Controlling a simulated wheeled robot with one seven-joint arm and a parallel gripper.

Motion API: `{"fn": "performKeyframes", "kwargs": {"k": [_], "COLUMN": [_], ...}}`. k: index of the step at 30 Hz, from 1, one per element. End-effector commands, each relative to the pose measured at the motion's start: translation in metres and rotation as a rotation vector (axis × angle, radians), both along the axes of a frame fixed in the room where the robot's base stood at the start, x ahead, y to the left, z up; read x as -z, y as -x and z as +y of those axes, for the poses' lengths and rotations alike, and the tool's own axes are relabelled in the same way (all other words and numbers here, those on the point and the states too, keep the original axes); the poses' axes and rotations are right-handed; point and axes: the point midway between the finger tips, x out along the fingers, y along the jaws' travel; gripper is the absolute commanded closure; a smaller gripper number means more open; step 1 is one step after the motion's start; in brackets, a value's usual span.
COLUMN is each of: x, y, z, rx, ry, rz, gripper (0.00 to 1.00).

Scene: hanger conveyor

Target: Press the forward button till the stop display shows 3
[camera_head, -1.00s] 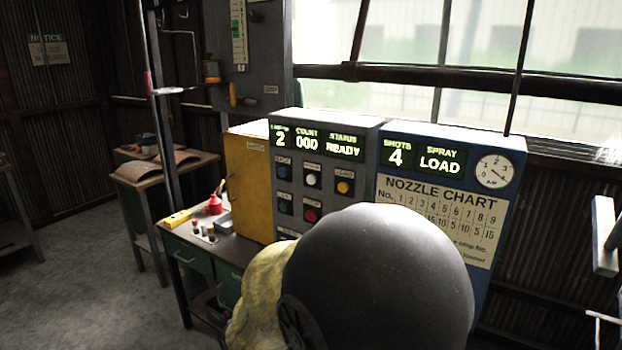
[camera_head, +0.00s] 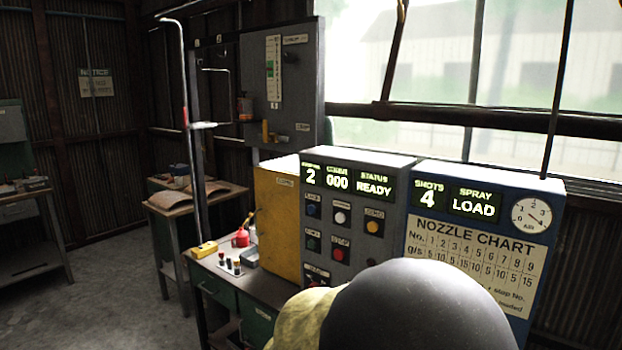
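The grey control panel (camera_head: 357,265) stands in the middle of the view. Its stop display (camera_head: 311,176) shows 2; the label above it is too small to read surely. Beside it the count display (camera_head: 337,180) shows 000 and the status display (camera_head: 374,186) shows READY. Below are a blue button (camera_head: 312,207), a white button (camera_head: 341,217), a yellow button (camera_head: 374,227), a green button (camera_head: 312,243) and a red button (camera_head: 338,255). Their small labels are mostly unreadable, so I cannot tell which is forward. My arm covers the panel's lower right. My gripper is not in view.
A blue nozzle chart cabinet (camera_head: 535,262) stands right of the panel, showing SHOTS 4 and SPRAY LOAD. A yellow box (camera_head: 277,218) adjoins the panel's left. A workbench (camera_head: 213,275) holds a red can (camera_head: 241,238). A metal pole (camera_head: 188,120) rises behind it. Floor is open at left.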

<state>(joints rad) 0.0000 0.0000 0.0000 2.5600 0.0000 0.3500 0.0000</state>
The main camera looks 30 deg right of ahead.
Motion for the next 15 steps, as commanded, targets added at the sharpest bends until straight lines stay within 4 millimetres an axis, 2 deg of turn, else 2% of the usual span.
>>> {"fn": "performKeyframes", "kwargs": {"k": [6,8,12,15], "x": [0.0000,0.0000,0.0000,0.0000], "y": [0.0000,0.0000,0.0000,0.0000], "z": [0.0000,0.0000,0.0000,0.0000], "rx": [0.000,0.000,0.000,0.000], "ry": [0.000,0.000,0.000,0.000], "rz": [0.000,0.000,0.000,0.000], "gripper": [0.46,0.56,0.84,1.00]}}
